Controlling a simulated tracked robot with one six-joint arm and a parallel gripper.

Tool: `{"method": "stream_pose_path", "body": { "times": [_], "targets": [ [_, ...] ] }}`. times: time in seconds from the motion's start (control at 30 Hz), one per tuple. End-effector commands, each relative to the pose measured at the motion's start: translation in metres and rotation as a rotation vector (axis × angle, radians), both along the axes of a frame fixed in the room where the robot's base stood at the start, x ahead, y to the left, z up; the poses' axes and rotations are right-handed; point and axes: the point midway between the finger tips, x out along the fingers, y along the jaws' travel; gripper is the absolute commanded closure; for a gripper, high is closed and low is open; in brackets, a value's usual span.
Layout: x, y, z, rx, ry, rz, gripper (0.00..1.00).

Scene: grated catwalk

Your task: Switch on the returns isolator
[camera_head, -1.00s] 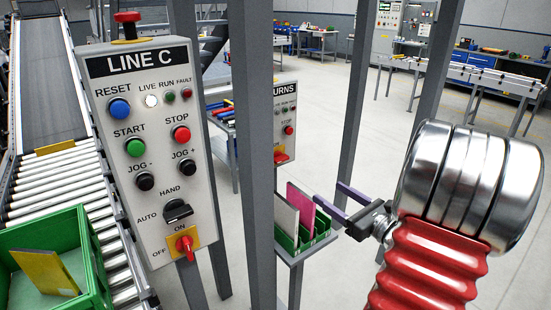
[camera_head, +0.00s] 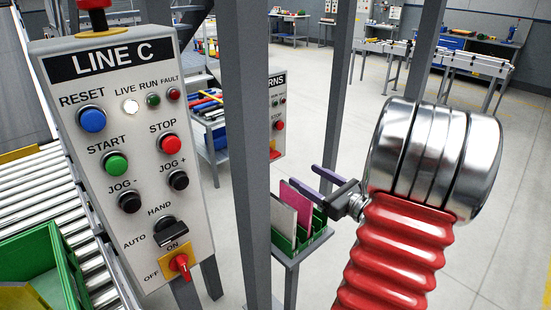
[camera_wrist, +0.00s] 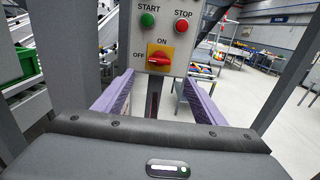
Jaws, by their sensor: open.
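The returns panel (camera_head: 278,108) stands beyond a grey post, which hides its left part; the end of its name shows. Its isolator (camera_head: 274,155) is mostly hidden there. The wrist view shows a panel (camera_wrist: 167,37) with START, STOP and a red isolator handle (camera_wrist: 159,59) on a yellow plate. The handle lies roughly level, towards OFF. My gripper (camera_head: 300,176) is open and empty, its purple fingers apart. In the wrist view my gripper (camera_wrist: 158,82) has a finger on either side below the isolator, apart from it by a distance I cannot tell.
The LINE C panel (camera_head: 125,140), with its own red isolator (camera_head: 180,263), stands close at left. Grey posts (camera_head: 251,120) rise between it and my arm. A small rack (camera_head: 300,245) with upright boards sits below my gripper. Open floor (camera_head: 470,200) lies to the right.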

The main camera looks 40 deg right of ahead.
Motion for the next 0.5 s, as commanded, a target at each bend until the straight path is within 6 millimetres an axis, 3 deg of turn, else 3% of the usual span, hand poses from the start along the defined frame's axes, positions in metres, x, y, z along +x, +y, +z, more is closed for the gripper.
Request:
{"method": "stream_pose_path", "body": {
  "times": [0.27, 0.5],
  "targets": [
    [0.019, 0.002, 0.000, 0.000, 0.000, 0.006, 0.36],
    [0.052, 0.004, 0.000, 0.000, 0.000, 0.008, 0.36]
  ]
}}
